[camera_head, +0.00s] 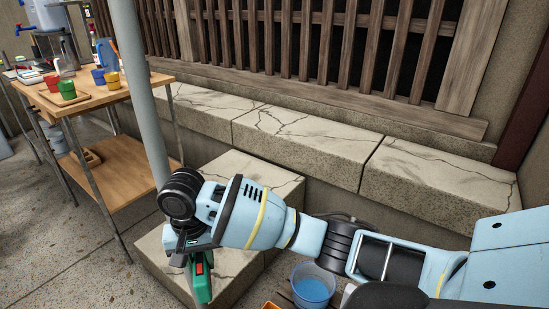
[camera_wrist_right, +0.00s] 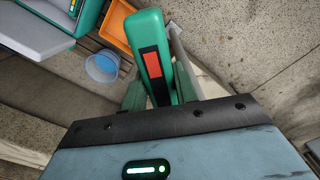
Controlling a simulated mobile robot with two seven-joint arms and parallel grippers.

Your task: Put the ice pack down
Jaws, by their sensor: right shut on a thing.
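My right gripper (camera_head: 197,262) is shut on a green thing (camera_head: 203,286), which I take for the ice pack. It has a black strip with a red patch. In the right wrist view the green thing (camera_wrist_right: 148,32) stands out between the two fingers of the gripper (camera_wrist_right: 160,90). In the head view it hangs below the gripper, in front of the low stone step (camera_head: 160,268). I cannot tell whether it touches the stone. My left gripper is not in view.
A translucent blue bucket (camera_head: 313,284) stands right of the gripper, beside an orange crate (camera_head: 270,305). A wooden table (camera_head: 110,100) with cups stands at the left, behind a grey pole (camera_head: 140,80). The long stone ledge (camera_head: 290,130) at the back is bare.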

